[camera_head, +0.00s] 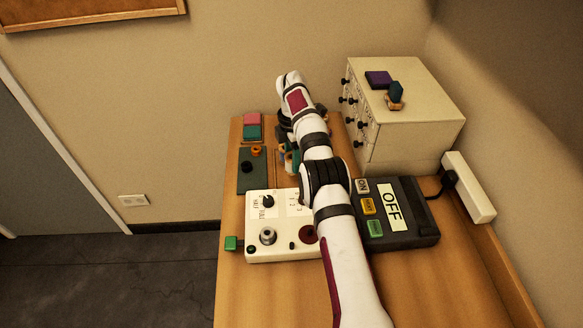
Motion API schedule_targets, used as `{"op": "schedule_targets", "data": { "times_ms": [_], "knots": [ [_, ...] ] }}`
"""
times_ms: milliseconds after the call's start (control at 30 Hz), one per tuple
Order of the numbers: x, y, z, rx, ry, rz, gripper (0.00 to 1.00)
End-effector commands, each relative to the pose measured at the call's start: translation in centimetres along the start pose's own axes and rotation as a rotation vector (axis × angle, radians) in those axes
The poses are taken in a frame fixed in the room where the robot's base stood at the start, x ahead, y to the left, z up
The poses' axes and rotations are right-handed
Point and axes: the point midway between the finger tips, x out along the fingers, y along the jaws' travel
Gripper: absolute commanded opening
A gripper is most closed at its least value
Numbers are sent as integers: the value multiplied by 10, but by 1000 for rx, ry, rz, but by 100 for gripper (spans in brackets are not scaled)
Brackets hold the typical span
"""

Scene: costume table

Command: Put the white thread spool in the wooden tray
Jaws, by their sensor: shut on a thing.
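My white and dark arm reaches from the bottom edge to the back of the table and covers much of the middle. My gripper (284,146) points down behind the arm and shows only in part. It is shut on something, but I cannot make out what. A small cluster of pale, teal and orange things (290,161) shows beside the arm, partly hidden. I cannot pick out the white thread spool with certainty. The wooden tray is not clearly visible either; the arm may hide it.
A cream control box (275,246) and a dark OFF unit (410,234) fill the middle. A green board (252,176) with a black and an orange piece lies left. Pink and teal blocks (252,126) lie behind it. A drawer cabinet (410,130) stands back right. The front table is clear.

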Motion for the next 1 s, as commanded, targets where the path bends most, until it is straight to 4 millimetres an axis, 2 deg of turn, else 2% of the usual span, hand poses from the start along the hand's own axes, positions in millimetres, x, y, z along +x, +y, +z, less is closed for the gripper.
{"op": "schedule_targets", "data": {
  "times_ms": [67,200,300,633,667,800,833,1000],
  "knots": [
    [4,3,-3,0,0,1,0],
    [31,3,-4,0,0,-1,0],
    [42,3,-4,0,0,1,0],
    [45,4,-4,0,-1,3,0],
    [46,4,-4,0,-1,3,54],
    [46,4,-4,0,-1,3,79],
    [45,4,-4,0,-1,3,82],
    [45,4,-4,0,-1,3,82]
  ]
}}
